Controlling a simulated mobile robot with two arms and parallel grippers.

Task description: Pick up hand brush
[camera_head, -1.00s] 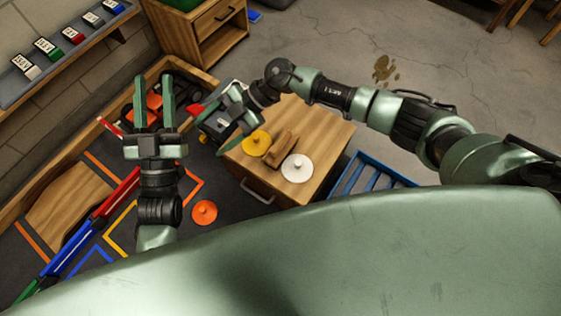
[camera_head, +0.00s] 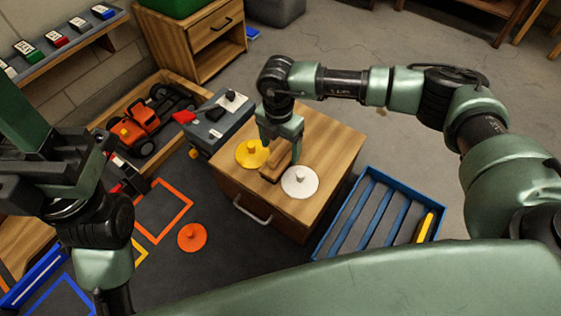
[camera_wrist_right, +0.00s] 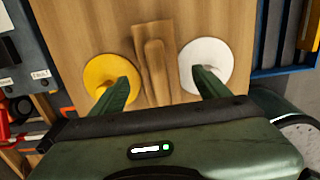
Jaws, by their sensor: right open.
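The wooden hand brush (camera_head: 276,165) lies on top of a small wooden cabinet (camera_head: 325,150), between a yellow disc (camera_head: 247,154) and a white disc (camera_head: 300,182). My right gripper (camera_head: 281,145) points down above the brush and partly hides it in the head view. In the right wrist view the brush (camera_wrist_right: 154,65) lies between the spread fingers of my right gripper (camera_wrist_right: 160,79), which is open and empty. My left gripper (camera_head: 55,135) is at the left edge of the head view, its fingers apart, away from the brush.
A grey box (camera_head: 218,122) stands left of the cabinet, with an orange toy car (camera_head: 140,128) beyond it. A blue slatted tray (camera_head: 372,215) is to the right. An orange disc (camera_head: 192,237) lies on the dark mat.

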